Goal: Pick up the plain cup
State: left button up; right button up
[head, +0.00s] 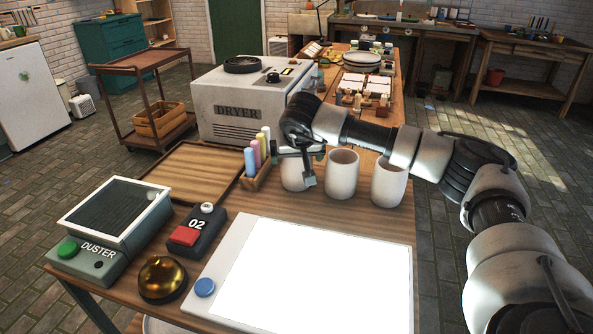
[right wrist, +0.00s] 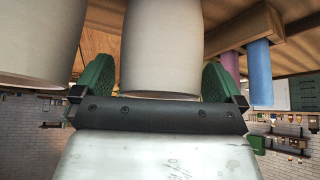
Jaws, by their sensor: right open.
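Three white cups stand in a row on the wooden table: a left cup (head: 292,182), a middle cup (head: 341,176) and a right cup (head: 388,184). All look plain from here. My right gripper (head: 294,166) is at the left cup and hides part of it. In the right wrist view, the green finger pads of this gripper (right wrist: 160,78) stand open on either side of a cup (right wrist: 160,45). Small gaps show beside it, so the jaws are not closed on it. Another cup (right wrist: 38,40) is at the left there. My left gripper is not in view.
A holder with coloured sticks (head: 256,180) stands close left of the left cup; it also shows in the right wrist view (right wrist: 250,30). The dryer (head: 245,105) is behind. A lit white panel (head: 315,275) lies in front. An empty wooden tray (head: 195,172) is at the left.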

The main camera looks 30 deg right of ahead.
jog(key=c, duration=0.9)
jog(key=shift+c, duration=0.4)
jog(key=shift+r, duration=0.15)
